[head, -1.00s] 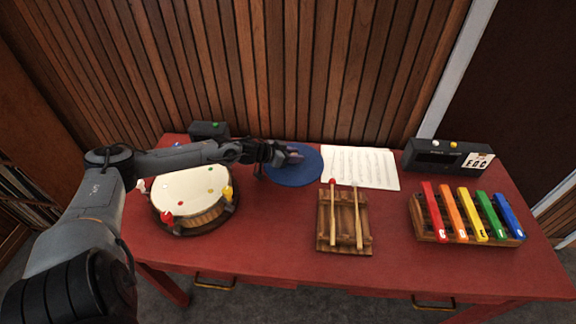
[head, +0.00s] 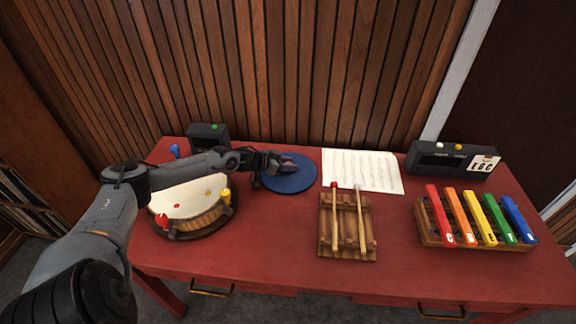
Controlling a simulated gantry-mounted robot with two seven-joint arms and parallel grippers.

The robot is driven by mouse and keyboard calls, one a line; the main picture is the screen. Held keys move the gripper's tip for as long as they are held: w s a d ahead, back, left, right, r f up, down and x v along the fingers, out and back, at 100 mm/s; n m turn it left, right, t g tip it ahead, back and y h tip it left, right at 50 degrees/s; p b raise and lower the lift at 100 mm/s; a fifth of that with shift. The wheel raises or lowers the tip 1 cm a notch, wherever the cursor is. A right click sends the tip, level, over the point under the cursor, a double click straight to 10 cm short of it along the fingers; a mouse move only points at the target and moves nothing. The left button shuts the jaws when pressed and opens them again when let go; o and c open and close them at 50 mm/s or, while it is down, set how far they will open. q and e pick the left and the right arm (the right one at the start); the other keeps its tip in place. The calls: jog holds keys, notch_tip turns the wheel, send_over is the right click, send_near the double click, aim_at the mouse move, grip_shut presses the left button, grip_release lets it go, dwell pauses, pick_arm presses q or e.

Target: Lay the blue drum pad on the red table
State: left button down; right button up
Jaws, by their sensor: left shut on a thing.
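The blue drum pad (head: 290,182) is a flat round disc at the back middle of the red table (head: 283,232), just left of the sheet music. My left gripper (head: 283,163) reaches in from the left and is shut on the pad's far part, covering some of it. The pad looks roughly level and low over the tabletop; I cannot tell whether it touches. My right gripper is not in view.
A drum (head: 192,213) stands left, partly behind my arm. Sheet music (head: 362,170), a wooden rack with two mallets (head: 347,228), a xylophone (head: 475,220) and dark boxes (head: 452,160), (head: 208,137) stand around. Bare red tabletop lies in front of the pad.

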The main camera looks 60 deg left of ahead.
pick_arm(q)
jog(key=c, duration=0.8)
grip_release()
jog(key=shift+f, duration=0.1)
jog(key=shift+o, duration=0.2)
jog(key=shift+r, duration=0.2)
jog(key=shift+s+a+r+p, duration=0.1)
jog(key=shift+s+r+p, duration=0.15)
jog(key=shift+s+p, duration=0.25)
jog(key=shift+p+v, duration=2)
jog(key=shift+v, duration=1.15)
